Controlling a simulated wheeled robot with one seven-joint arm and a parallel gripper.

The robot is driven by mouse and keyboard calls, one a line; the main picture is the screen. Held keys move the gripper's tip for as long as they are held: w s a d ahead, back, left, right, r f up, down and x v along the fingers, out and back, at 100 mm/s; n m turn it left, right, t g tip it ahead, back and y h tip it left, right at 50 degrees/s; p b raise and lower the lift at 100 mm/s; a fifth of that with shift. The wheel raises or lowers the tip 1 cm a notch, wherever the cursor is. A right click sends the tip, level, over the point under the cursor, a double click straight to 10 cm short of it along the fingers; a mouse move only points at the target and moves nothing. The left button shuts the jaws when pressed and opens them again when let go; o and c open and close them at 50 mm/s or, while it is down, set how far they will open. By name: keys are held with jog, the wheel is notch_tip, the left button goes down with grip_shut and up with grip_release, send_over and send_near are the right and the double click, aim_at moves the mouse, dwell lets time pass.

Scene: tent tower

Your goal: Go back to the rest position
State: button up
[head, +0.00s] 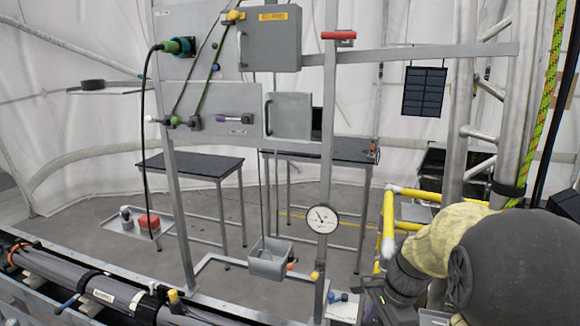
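My arm comes in at the lower right, with a yellow and dark grey cover over its links. My gripper (378,296) is at its end, low in the picture and right of the round white gauge (321,219). It is dark, small and partly cut off by the bottom edge, so I cannot tell if its fingers are open or shut. No held object can be made out. A grey metal frame with panels (222,110) stands in front of me, apart from the arm.
A yellow railing (388,222) stands close beside my arm, with a metal truss (462,130) behind it. A small grey bin (268,262) hangs low on the frame. Two dark tables (190,165) stand behind. Thick cables (75,280) run along the lower left.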

jog(key=s+a+f+n+h, duration=0.1)
jog(key=s+f+n, duration=0.2)
jog(key=s+n, duration=0.2)
jog(key=s+a+f+n+t+h+b, duration=0.1)
jog(key=s+f+n, duration=0.2)
jog(key=n, duration=0.7)
jog(key=shift+s+a, duration=0.35)
jog(key=shift+s, duration=0.6)
